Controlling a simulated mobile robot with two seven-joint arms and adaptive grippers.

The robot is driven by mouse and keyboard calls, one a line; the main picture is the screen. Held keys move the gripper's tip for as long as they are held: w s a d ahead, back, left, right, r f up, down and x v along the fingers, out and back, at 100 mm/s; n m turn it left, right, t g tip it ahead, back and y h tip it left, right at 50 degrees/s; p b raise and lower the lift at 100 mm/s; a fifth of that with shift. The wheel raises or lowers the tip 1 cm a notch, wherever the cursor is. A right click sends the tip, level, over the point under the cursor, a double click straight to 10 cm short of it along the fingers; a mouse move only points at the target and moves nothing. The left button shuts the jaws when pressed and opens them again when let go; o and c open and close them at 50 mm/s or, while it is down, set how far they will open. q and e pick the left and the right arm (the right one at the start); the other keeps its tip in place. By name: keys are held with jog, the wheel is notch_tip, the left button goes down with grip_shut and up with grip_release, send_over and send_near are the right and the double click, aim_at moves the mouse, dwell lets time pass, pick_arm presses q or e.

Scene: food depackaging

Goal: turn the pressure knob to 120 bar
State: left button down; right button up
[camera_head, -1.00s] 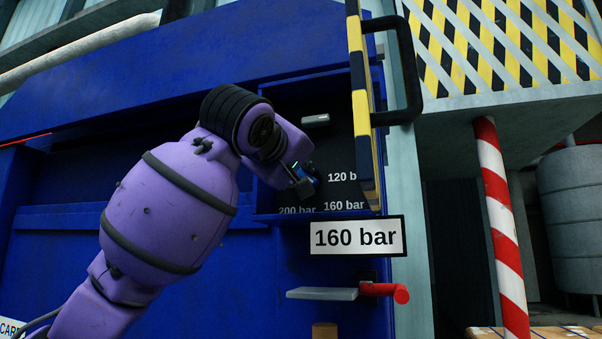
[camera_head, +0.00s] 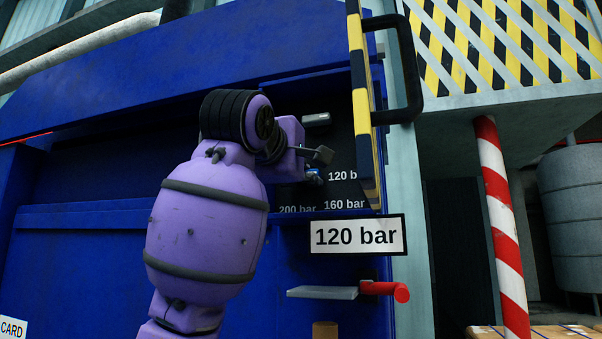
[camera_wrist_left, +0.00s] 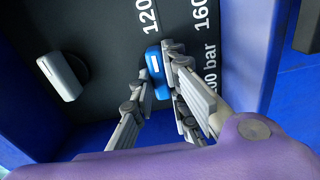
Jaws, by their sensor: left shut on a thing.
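The pressure knob is small and blue; it shows in the left wrist view (camera_wrist_left: 153,62) with a white mark, beside the "120" label (camera_wrist_left: 148,18). In the head view the knob (camera_head: 313,175) is partly hidden by my left gripper (camera_head: 318,165). My left gripper also shows in the left wrist view (camera_wrist_left: 160,78), its fingers shut on the knob. The sign (camera_head: 356,235) below the recess reads "120 bar". My right gripper is in neither view.
A grey knob (camera_wrist_left: 62,76) sits beside the blue one on the dark panel. The recess has blue walls. A yellow-black striped door edge (camera_head: 362,100) with a black handle (camera_head: 410,70) stands at right. A red-handled lever (camera_head: 385,290) juts out below the sign.

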pick_arm(q)
jog(key=shift+f+n, duration=0.1)
jog(key=shift+n, duration=0.2)
jog(key=c, duration=1.7)
grip_release()
jog(key=shift+s, duration=0.1)
jog(key=v, duration=1.2)
